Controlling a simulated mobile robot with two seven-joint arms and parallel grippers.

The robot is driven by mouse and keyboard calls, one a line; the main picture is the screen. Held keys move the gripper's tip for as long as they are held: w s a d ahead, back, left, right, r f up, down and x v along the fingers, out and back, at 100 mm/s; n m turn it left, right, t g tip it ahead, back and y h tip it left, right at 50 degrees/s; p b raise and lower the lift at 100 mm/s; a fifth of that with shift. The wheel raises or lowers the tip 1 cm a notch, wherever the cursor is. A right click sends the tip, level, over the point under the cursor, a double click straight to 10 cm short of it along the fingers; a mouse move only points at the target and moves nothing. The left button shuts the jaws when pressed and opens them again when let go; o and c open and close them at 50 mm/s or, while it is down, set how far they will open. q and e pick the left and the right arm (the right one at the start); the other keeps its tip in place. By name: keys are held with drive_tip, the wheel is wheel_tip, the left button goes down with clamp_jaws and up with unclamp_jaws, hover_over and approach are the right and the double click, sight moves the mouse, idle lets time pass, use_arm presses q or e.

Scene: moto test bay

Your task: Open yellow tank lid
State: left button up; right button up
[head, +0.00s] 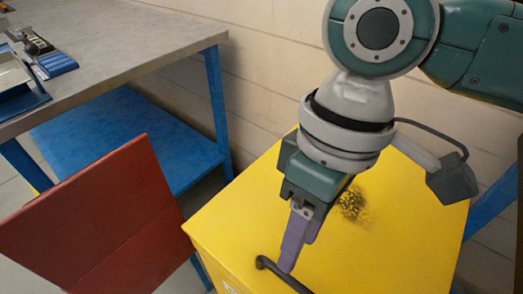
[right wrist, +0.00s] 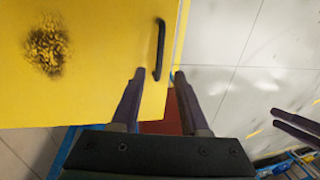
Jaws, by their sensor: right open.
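The yellow tank (head: 400,235) has a flat yellow lid that looks closed, with a dark sooty patch on it. A black bar handle (head: 283,274) sits near the lid's front edge; it also shows in the right wrist view (right wrist: 160,48). My right gripper (head: 287,268) points down at the handle from above. In the right wrist view it is open (right wrist: 158,75), and the near end of the handle lies just ahead of the gap between its fingertips. Contact cannot be told. Two dark fingers at the right edge of that view look like my left gripper (right wrist: 276,118); their opening is unclear.
A red panel (head: 95,220) stands tilted to the left of the tank. A grey-topped workbench (head: 130,40) with blue legs and a blue lower shelf (head: 130,135) is behind it. A pale block wall (head: 265,75) runs behind the tank. Tiled floor is open beside the tank.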

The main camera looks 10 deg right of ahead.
drive_tip(key=f, duration=0.2)
drive_tip(key=f+b, duration=0.1)
drive_tip(key=f, duration=0.1)
drive_tip(key=a+f, duration=0.1)
drive_tip(key=f, duration=0.1)
drive_tip(key=shift+s+f, duration=0.1)
drive_tip(key=shift+s, duration=0.25)
clamp_jaws()
idle(1.0)
